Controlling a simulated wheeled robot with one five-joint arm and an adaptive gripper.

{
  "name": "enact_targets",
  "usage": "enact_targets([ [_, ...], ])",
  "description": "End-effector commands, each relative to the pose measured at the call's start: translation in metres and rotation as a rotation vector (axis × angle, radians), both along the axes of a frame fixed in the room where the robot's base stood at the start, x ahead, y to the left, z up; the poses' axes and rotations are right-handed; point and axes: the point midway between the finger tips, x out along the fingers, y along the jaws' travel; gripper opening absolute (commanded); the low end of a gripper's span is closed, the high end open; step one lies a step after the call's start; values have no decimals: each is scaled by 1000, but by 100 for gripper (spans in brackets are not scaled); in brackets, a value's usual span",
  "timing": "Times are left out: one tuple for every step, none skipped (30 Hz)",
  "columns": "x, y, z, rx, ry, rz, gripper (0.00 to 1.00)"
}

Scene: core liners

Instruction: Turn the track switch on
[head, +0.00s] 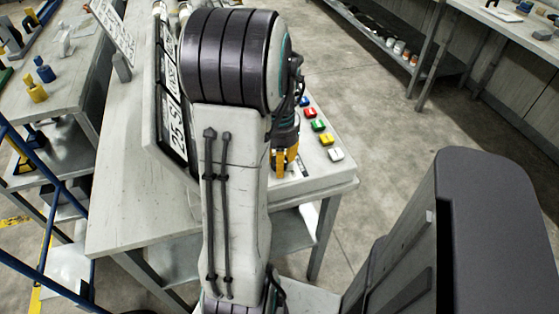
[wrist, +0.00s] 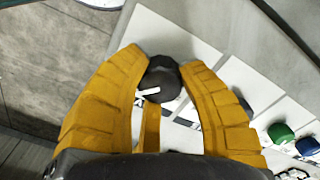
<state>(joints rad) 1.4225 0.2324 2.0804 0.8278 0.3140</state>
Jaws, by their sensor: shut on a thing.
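In the wrist view the track switch is a black rotary knob (wrist: 160,80) with a white pointer mark, on a pale panel. The pointer lies nearly level in the picture, slanting slightly. My gripper (wrist: 162,66) has its yellow fingers on both sides of the knob, shut on it. In the head view my gripper (head: 285,160) is at the panel, partly hidden behind my arm. The knob is hidden there. Label text beside the knob is mostly covered by a finger.
A sign board (head: 170,100) stands close on the left. Open floor lies to the right.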

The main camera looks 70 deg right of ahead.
Motion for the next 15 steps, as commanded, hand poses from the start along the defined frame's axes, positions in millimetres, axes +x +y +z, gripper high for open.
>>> enact_targets([
  [-1,3,-3,12,2,-3,3],
  [-1,3,-3,12,2,-3,3],
  [-1,3,-3,12,2,-3,3],
  [-1,3,-3,12,2,-2,3],
  [-1,3,-3,12,2,-2,3],
  [-1,3,-3,12,2,-2,3],
  [-1,3,-3,12,2,-2,3],
  [-1,3,-3,12,2,-2,3],
  [-1,3,-3,12,2,-2,3],
  [-1,3,-3,12,2,-2,39],
  [-1,3,-3,12,2,-2,42],
  [0,3,-2,10,1,-1,45],
  [0,3,-2,9,1,-1,48],
  [0,2,-2,8,2,-1,51],
  [0,2,-2,7,1,-1,54],
])
